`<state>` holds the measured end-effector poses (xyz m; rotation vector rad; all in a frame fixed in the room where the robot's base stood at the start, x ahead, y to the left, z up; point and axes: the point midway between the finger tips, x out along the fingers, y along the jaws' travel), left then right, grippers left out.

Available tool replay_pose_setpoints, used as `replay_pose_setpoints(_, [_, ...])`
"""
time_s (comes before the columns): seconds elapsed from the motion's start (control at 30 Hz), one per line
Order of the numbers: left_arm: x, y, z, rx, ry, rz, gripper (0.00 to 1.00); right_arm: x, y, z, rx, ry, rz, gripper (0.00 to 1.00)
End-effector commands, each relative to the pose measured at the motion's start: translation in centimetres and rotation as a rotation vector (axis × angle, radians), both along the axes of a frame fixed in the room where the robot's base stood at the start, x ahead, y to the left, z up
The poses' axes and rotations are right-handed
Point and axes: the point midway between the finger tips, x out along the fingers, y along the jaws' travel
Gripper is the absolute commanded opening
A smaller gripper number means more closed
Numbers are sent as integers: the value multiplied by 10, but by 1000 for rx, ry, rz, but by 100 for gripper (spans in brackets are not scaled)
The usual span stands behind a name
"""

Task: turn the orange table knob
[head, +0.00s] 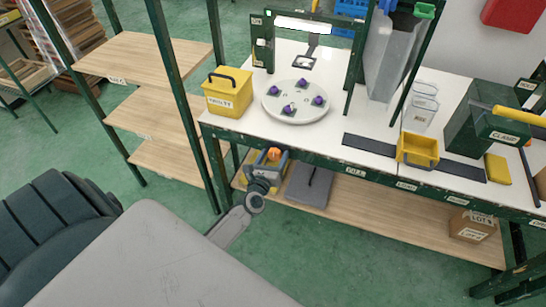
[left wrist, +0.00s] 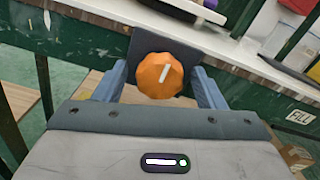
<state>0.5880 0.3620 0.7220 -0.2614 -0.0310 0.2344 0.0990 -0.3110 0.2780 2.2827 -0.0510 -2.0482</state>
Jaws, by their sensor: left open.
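The orange table knob (left wrist: 160,75) is faceted, with a white line on its face tilted slightly right of upright. It sits on a dark plate (left wrist: 197,50) on the front of the green workbench. In the left wrist view, my left gripper (left wrist: 160,84) is open, with one blue-grey finger on each side of the knob. Gaps show between the knob and both fingers. In the head view, my left gripper (head: 266,163) is at the bench's front edge, and the knob (head: 274,154) shows between its fingers. My right gripper is not in view.
A round white turntable (head: 293,115) with several purple-topped pieces stands on the bench above. A yellow box (head: 227,92) stands at its left. A grey folded item (head: 309,186) lies on the lower shelf. A yellow bin (head: 417,150) sits further right.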

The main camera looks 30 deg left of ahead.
Motion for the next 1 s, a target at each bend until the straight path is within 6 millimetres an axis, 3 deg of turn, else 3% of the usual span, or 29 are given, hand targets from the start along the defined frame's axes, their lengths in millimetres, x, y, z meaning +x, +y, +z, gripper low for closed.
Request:
replay_pose_setpoints(0.13, [0, 0, 0, 0, 0, 0, 64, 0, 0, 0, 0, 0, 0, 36])
replay_pose_setpoints(0.37, [0, 0, 0, 1, 0, 0, 19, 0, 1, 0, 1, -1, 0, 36])
replay_pose_setpoints(0.67, [0, 0, 0, 29, 7, 0, 19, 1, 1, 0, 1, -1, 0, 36])
replay_pose_setpoints(1.0, [0, -1, 0, 228, 55, 0, 19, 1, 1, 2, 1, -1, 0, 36])
